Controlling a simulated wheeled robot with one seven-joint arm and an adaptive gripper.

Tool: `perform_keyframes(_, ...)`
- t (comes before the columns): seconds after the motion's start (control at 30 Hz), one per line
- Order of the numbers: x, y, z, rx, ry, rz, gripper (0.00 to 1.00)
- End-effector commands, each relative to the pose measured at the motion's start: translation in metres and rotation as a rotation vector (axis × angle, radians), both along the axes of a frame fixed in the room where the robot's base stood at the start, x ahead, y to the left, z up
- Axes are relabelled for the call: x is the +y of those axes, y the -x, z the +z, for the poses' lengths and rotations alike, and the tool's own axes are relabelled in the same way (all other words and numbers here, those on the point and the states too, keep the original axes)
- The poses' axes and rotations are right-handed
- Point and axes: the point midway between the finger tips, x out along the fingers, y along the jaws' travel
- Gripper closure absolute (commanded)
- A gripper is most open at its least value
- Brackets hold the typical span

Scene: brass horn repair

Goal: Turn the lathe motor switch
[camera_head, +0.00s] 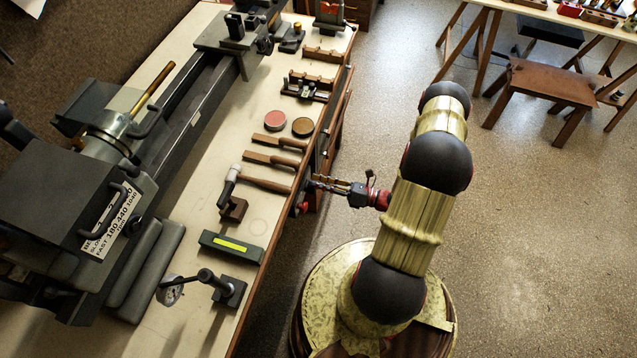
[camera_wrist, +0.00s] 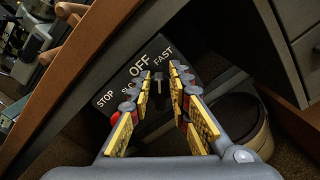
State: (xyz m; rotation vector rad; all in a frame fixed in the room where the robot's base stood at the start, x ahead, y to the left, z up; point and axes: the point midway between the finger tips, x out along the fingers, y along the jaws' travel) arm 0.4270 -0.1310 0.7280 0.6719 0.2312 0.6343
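The lathe motor switch panel (camera_wrist: 118,92) is a dark plate on the bench front in the wrist view. It reads STOP, OFF and FAST, and another label is partly hidden by a finger. A red button (camera_wrist: 115,117) sits under STOP, partly covered. A small dark switch lever (camera_wrist: 158,78) shows between my fingertips, below OFF; contact with the fingers cannot be told. My gripper (camera_wrist: 160,74) is open, with a finger on each side of the lever. In the head view my gripper (camera_head: 314,183) reaches the bench front. The lathe (camera_head: 110,190) stands on the bench.
A wooden stool (camera_head: 540,83) stands at the upper right. The floor (camera_head: 520,230) to the right is clear.

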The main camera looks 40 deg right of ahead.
Motion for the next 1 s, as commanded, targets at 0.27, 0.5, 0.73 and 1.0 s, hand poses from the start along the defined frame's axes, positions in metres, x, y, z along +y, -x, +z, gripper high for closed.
perform_keyframes(0.27,0.0,0.0,0.0,-0.001,0.0,0.001,0.71)
perform_keyframes(0.5,-0.003,0.003,0.0,0.0,0.0,-0.001,0.71)
perform_keyframes(0.73,-0.023,0.028,0.0,0.0,0.001,-0.005,0.71)
perform_keyframes(1.0,-0.053,0.067,0.0,0.0,0.0,-0.004,0.71)
